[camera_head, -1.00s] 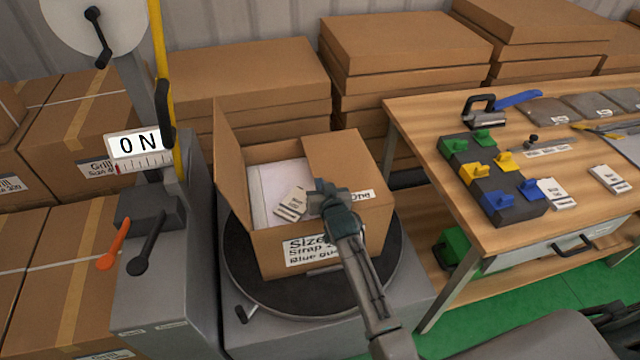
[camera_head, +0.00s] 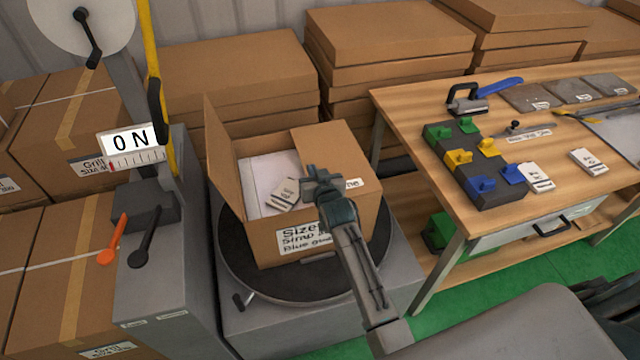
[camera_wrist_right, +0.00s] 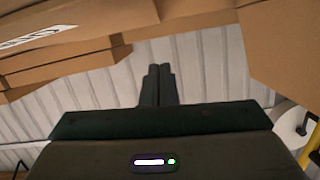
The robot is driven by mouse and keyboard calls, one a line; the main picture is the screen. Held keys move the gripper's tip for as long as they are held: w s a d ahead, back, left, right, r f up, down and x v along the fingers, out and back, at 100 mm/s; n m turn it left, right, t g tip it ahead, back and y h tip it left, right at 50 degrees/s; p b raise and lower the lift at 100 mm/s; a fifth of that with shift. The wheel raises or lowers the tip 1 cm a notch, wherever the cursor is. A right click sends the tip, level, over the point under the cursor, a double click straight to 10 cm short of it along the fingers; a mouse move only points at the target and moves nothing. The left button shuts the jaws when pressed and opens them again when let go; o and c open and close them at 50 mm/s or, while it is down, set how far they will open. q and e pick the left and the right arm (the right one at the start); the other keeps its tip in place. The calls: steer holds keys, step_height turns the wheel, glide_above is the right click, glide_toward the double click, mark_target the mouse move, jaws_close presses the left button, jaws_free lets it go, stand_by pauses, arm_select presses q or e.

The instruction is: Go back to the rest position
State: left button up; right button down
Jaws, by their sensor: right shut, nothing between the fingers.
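My right gripper (camera_head: 308,176) is over the open cardboard box (camera_head: 268,238), near its right inner side in the head view. Its fingers are shut and empty in the right wrist view (camera_wrist_right: 158,82). The gripper and arm hide part of the box's front and right side. I cannot tell the exact gap between the gripper and the box. My left gripper is not in view.
The box stands on a black turntable (camera_head: 238,262). A wooden table (camera_head: 405,95) with coloured clamps and tools is at right. Stacked cartons (camera_head: 235,75) stand behind.

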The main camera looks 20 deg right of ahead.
steer(key=b+v, duration=0.1)
steer(key=v, duration=0.4)
steer(key=shift+s+f, duration=0.15)
steer(key=shift+s, duration=0.05)
steer(key=s+d+f+n+g, duration=0.15)
steer(key=s+g, duration=0.25)
steer(key=s, duration=0.8)
steer(key=s+d+f+g, duration=0.2)
steer(key=s+d+g, duration=0.15)
steer(key=s, duration=0.75)
steer(key=s+d+f+n+g, duration=0.15)
steer(key=s+g, duration=0.25)
steer(key=s, duration=0.8)
steer(key=d+f+g, duration=0.2)
steer(key=d+f, duration=0.1)
steer(key=f, duration=2.9)
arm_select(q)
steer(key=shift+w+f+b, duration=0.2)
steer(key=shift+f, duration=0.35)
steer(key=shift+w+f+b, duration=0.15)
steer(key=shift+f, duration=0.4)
arm_select(e)
steer(key=s+d+f+m, duration=0.1)
steer(key=s+f, duration=1.7)
steer(key=s, duration=0.1)
steer(key=shift+d+f, duration=0.15)
steer(key=shift+d, duration=0.1)
